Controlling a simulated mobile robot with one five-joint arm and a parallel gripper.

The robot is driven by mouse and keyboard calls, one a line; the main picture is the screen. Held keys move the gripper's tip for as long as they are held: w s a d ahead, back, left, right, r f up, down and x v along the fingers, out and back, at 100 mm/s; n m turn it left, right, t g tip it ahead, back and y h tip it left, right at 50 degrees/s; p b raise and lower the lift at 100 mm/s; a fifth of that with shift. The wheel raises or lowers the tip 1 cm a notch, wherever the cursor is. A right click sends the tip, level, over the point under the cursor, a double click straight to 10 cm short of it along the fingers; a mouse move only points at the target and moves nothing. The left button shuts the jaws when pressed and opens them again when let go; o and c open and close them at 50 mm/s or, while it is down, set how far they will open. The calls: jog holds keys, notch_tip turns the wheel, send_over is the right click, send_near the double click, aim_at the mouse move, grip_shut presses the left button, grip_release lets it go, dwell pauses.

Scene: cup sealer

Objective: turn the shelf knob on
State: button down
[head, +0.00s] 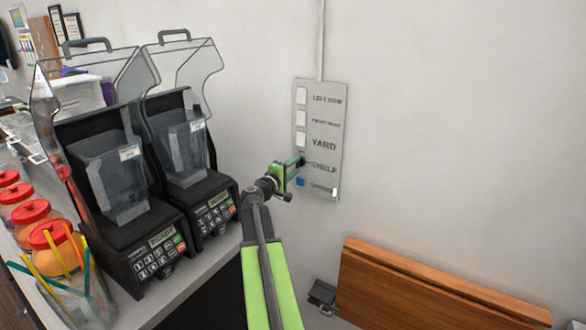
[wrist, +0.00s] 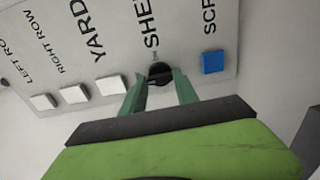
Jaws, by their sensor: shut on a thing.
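The switch panel (head: 329,135) is a grey plate on the white wall, with labels for rows, yard, shelf and one more. The shelf knob (wrist: 160,72) is a dark round knob beside the "SHELF" label in the wrist view. My gripper (wrist: 160,94) has its two green fingers around the knob's sides, shut on it. In the head view my gripper (head: 299,165) reaches the panel's left edge at the shelf row and hides the knob there. The knob's exact turn angle is hard to tell.
White square switches (wrist: 109,86) line the panel on one side of the knob, and a blue one (wrist: 213,62) is on the other. Two blender machines (head: 190,150) stand on the counter at left. A wooden board (head: 430,290) is low at right.

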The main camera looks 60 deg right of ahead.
jog(key=m, duration=1.7)
jog(key=shift+w+d+m, duration=0.1)
jog(key=shift+d+m, duration=0.2)
jog(key=shift+d, duration=0.1)
dwell(0.4)
jog(key=c, duration=0.9)
grip_release()
jog(key=a, duration=1.7)
jog(key=shift+a, duration=0.2)
